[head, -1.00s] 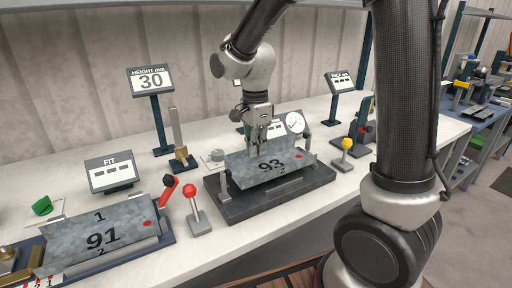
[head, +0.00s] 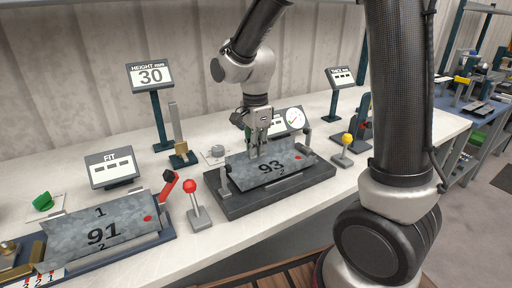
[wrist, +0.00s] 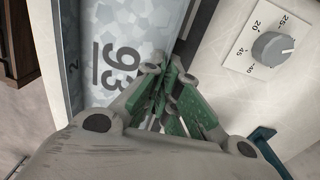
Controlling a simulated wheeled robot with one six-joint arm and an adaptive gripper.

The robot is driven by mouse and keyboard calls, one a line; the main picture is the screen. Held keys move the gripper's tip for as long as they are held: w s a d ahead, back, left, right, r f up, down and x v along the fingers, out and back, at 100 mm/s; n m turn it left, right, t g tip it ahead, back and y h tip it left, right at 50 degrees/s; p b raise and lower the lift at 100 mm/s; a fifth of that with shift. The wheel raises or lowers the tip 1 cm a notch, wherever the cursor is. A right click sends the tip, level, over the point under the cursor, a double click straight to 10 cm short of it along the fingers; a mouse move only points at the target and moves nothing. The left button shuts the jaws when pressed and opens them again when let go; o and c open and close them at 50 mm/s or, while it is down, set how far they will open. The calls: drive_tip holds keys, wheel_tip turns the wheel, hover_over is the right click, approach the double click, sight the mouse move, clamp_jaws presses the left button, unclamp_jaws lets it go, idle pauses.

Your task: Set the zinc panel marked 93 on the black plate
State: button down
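In the wrist view the panel (wrist: 125,35) lies left of my gripper (wrist: 170,88), and the fingers hide part of the edge.
A second zinc panel marked 91 (head: 75,232) sits in a fixture at the left. A red-knobbed lever (head: 196,205) and a yellow-knobbed lever (head: 345,148) flank the plate. A dial gauge (head: 294,119) and a height display (head: 150,76) stand behind.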

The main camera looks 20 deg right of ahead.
drive_tip(key=shift+f, duration=0.35)
drive_tip(key=c, duration=1.6)
unclamp_jaws()
drive_tip(key=shift+o, duration=0.2)
wheel_tip(320, 180, up, 12)
drive_tip(key=shift+w, duration=0.1)
